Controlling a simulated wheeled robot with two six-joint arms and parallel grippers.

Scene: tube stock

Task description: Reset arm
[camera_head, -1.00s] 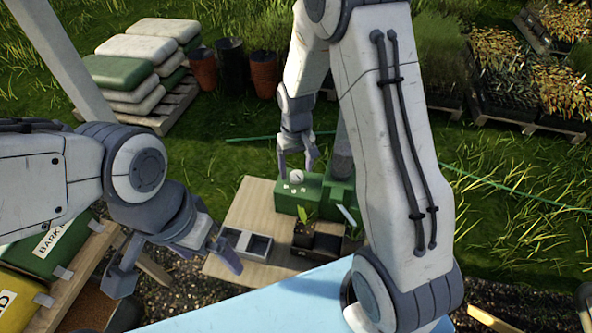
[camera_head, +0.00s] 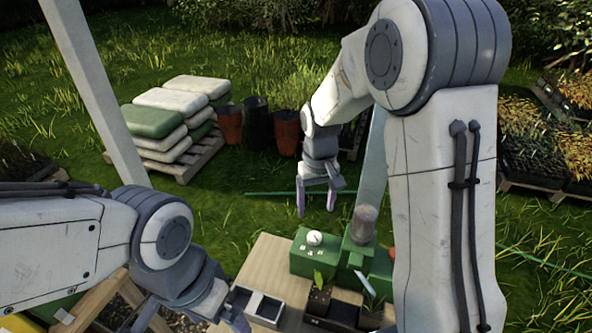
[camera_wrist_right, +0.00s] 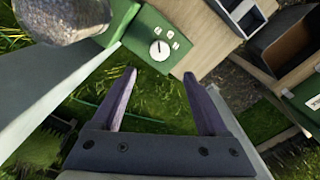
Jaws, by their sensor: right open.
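My right gripper (camera_head: 317,203) hangs open and empty in the head view, above and behind the green box with the white dial (camera_head: 315,238). In the right wrist view its two fingers (camera_wrist_right: 160,105) are spread with nothing between them, and the dial (camera_wrist_right: 160,49) on the green box shows beyond them. My left gripper (camera_head: 195,318) is at the bottom left of the head view, left of the grey tray. It is partly cut off by the frame's lower edge, and I cannot tell what its fingers hold.
The wooden table (camera_head: 262,262) carries a grey two-part tray (camera_head: 265,308), dark pots with seedlings (camera_head: 318,298) and the green machine (camera_head: 357,254). Stacked sacks (camera_head: 155,120) on a pallet and several pots (camera_head: 257,123) stand behind on the grass.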

